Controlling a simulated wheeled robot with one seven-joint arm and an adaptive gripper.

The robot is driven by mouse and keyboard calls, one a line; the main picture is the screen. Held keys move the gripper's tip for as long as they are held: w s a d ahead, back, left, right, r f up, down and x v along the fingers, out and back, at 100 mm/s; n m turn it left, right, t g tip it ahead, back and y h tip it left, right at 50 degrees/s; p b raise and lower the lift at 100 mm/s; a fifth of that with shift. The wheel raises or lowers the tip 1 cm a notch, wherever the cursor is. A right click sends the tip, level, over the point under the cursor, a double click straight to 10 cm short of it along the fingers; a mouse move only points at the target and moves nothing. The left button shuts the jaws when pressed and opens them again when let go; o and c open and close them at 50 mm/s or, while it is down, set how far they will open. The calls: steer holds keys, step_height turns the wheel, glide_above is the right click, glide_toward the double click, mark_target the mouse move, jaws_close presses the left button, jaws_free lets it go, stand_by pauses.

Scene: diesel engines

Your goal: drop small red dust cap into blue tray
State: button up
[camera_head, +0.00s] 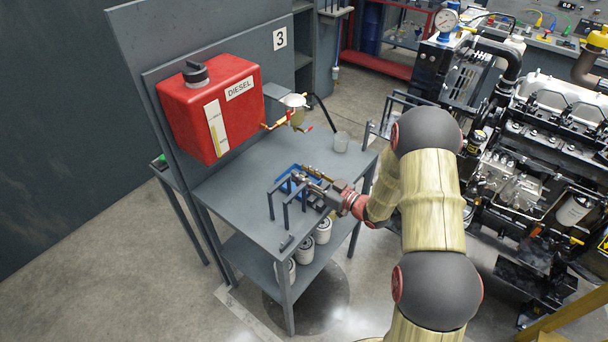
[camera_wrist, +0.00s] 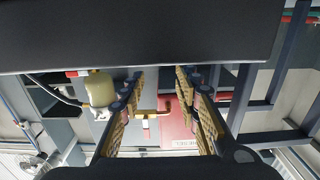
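The blue tray (camera_head: 281,186) lies on the grey workbench, partly hidden by my gripper and a dark frame. My gripper (camera_head: 303,175) is low over the bench at the tray in the head view. In the wrist view my gripper (camera_wrist: 160,82) has its two padded fingers apart, and I see nothing clearly held between them. The red tank and a brass pipe show in the gap behind the fingers. I cannot make out the small red dust cap in either view; it may be hidden or too small.
A dark upright frame (camera_head: 270,203) stands close by my gripper. A large engine (camera_head: 545,150) stands at the right.

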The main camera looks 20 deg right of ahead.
steer(key=v, duration=1.2)
